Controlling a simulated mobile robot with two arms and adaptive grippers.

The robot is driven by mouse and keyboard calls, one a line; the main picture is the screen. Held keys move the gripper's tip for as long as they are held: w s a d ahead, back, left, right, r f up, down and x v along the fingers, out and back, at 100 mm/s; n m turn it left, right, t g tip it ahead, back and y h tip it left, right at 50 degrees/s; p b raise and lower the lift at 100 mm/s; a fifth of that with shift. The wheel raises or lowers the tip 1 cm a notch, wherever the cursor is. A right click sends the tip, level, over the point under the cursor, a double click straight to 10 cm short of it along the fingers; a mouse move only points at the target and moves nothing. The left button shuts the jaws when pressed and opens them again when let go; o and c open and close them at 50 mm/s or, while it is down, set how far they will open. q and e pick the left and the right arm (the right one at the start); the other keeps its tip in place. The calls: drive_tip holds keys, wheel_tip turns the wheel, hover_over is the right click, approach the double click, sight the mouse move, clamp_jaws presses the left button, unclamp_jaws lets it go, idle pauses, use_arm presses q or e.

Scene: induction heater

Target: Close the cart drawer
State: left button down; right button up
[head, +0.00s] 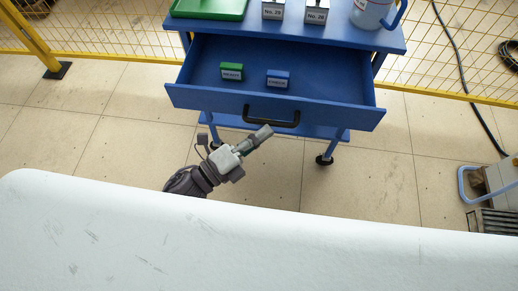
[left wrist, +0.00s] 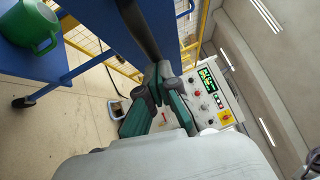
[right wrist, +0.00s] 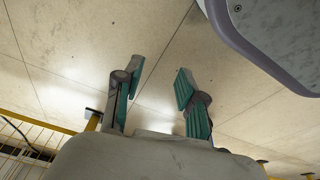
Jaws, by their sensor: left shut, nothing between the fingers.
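The blue cart (head: 290,33) stands ahead in the head view, with its drawer (head: 220,100) pulled out toward me. The drawer's black handle (head: 271,116) is on its front face. A green block (head: 232,71) and a blue block (head: 278,79), both labelled, lie in the drawer. My left gripper (head: 262,134) is just below and in front of the handle in the head view. Its fingers (left wrist: 162,72) are together and empty in the left wrist view, close to a dark bar; contact cannot be told. My right gripper (right wrist: 160,68) is open and empty above the floor, outside the head view.
A green tray (head: 208,15), two labelled blocks and a blue-handled jug (head: 370,13) sit on the cart top. A yellow fence (head: 110,55) runs behind. A control panel (left wrist: 212,92) shows in the left wrist view.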

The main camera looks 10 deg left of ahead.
sight(272, 65)
use_arm(q)
drive_tip(key=w, duration=0.9)
drive_tip(key=shift+w+r, duration=0.1)
drive_tip(key=shift+w, duration=0.3)
drive_tip(key=w+b, duration=0.2)
drive_tip(key=w, duration=0.8)
drive_tip(key=shift+w, duration=0.6)
drive_tip(key=shift+w+a+r, duration=0.1)
drive_tip(key=shift+w+a, duration=0.05)
use_arm(e)
wheel_tip(272, 65, up, 6)
drive_tip(key=w, duration=0.2)
drive_tip(key=shift+a+r, duration=0.15)
use_arm(q)
drive_tip(key=shift+r, duration=0.15)
